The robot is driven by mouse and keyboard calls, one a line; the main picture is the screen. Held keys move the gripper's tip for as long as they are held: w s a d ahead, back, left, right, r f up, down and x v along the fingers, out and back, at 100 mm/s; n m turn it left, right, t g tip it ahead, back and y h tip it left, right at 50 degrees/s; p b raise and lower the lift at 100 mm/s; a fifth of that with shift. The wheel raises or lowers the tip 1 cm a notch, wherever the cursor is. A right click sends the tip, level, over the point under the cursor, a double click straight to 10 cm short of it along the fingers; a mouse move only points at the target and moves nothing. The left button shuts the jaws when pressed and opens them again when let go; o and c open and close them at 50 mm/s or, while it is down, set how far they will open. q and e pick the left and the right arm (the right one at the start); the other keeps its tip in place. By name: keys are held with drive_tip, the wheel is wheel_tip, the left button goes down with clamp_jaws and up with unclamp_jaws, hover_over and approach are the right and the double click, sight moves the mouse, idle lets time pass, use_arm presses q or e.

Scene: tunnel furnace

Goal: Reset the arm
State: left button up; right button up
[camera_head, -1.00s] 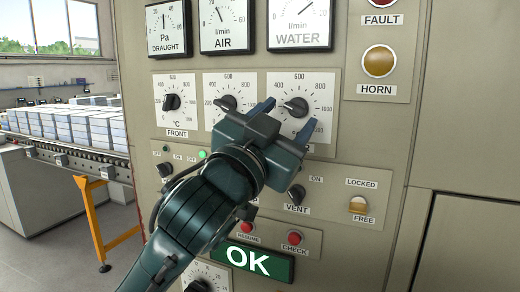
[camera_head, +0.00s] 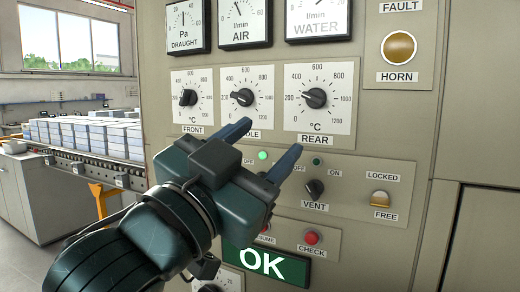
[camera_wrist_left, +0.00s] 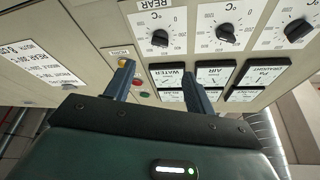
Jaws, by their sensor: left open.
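My left gripper (camera_head: 264,146) is open and empty in front of the furnace panel (camera_head: 420,140), its two blue fingers apart and touching no knob that I can make out. In the head view it sits below the MIDDLE temperature knob (camera_head: 242,97) and the REAR temperature knob (camera_head: 314,98). The FRONT knob (camera_head: 188,97) is to the upper left. The wrist view shows the fingers (camera_wrist_left: 158,84) with the panel beyond, its labels upside down. My right gripper is not in view.
The VENT knob (camera_head: 314,189), red CHECK button (camera_head: 312,237) and lit green OK sign (camera_head: 267,265) are close by the gripper, lower on the panel. The HORN lamp (camera_head: 398,47) and LOCKED/FREE switch (camera_head: 381,198) are at right. A conveyor with white blocks (camera_head: 90,132) stands at left.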

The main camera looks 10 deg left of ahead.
use_arm(q)
drive_tip(key=w+a+f+n+g+y+p, duration=0.1)
drive_tip(key=w+f+n, duration=0.15)
drive_tip(key=f, duration=0.65)
drive_tip(key=w+a+f+n+g+y+p, duration=0.1)
drive_tip(key=w+f+g+y, duration=0.15)
drive_tip(key=f, duration=0.65)
drive_tip(key=w+a+f+n+g+y+p, duration=0.1)
drive_tip(key=w+f, duration=0.2)
drive_tip(key=f, duration=0.6)
drive_tip(key=s+a+f+n+g, duration=0.1)
drive_tip(key=s+a+f, duration=0.1)
drive_tip(key=s+f, duration=0.4)
drive_tip(key=s+a+f+g+y+p, duration=0.1)
drive_tip(key=s+f, duration=0.5)
drive_tip(key=f, duration=0.6)
drive_tip(key=s+a+f+n+g+y+p, duration=0.1)
drive_tip(key=s+a+f+g, duration=0.1)
drive_tip(key=s+f, duration=0.4)
wheel_tip(320, 180, down, 3)
drive_tip(key=shift+a+n+g, duration=0.3)
drive_tip(key=shift+n+g, duration=0.05)
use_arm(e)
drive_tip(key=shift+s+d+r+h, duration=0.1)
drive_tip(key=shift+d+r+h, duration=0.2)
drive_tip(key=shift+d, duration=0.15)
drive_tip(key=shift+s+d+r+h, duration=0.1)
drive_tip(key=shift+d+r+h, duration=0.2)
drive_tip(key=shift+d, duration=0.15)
